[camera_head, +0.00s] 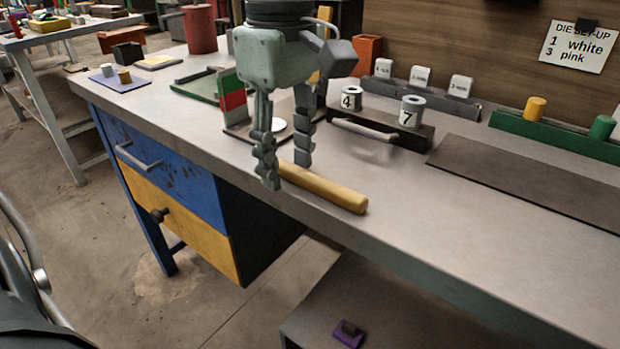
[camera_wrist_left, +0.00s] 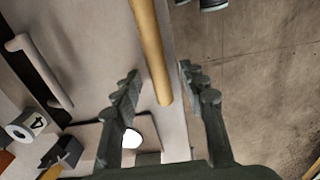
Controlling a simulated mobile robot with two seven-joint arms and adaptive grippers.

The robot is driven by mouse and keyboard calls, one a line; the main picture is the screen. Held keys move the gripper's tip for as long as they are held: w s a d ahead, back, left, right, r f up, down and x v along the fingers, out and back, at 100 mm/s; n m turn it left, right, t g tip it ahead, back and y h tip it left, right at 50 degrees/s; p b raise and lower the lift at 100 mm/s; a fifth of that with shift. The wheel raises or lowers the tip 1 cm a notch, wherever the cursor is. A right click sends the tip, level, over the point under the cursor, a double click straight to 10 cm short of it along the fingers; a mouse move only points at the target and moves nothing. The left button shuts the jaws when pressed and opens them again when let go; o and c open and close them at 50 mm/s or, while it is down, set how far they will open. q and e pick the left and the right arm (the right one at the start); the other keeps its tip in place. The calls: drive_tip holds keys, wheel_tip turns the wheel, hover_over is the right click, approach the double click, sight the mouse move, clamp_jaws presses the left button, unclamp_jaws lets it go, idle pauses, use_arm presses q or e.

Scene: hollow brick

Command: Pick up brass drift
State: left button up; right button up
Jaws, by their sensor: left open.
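The brass drift (camera_head: 325,188), a long golden-tan rod, lies along the front edge of the bench. My left gripper (camera_head: 286,174) points down over its left end with its fingers spread. One finger is on the front side of the rod and one on the back side. In the left wrist view the brass drift (camera_wrist_left: 150,45) runs between the two fingers of the open left gripper (camera_wrist_left: 160,73), with a gap on each side. Whether a finger touches it cannot be told. My right gripper is not in view.
Behind the drift stands a dark holder (camera_head: 378,131) with a pale bar and cylinders marked 4 and 7. A red, white and green block (camera_head: 233,97) stands close left of my gripper. A dark flat plate (camera_head: 530,180) lies at right. The bench front edge is close by.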

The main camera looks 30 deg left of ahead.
sight(288, 163)
use_arm(q)
drive_tip(key=shift+c, duration=0.6)
clamp_jaws()
drive_tip(key=shift+r, duration=0.15)
drive_tip(key=shift+w+r, duration=0.1)
drive_tip(key=shift+r, duration=0.3)
wheel_tip(288, 163, up, 9)
drive_tip(key=p, duration=0.1)
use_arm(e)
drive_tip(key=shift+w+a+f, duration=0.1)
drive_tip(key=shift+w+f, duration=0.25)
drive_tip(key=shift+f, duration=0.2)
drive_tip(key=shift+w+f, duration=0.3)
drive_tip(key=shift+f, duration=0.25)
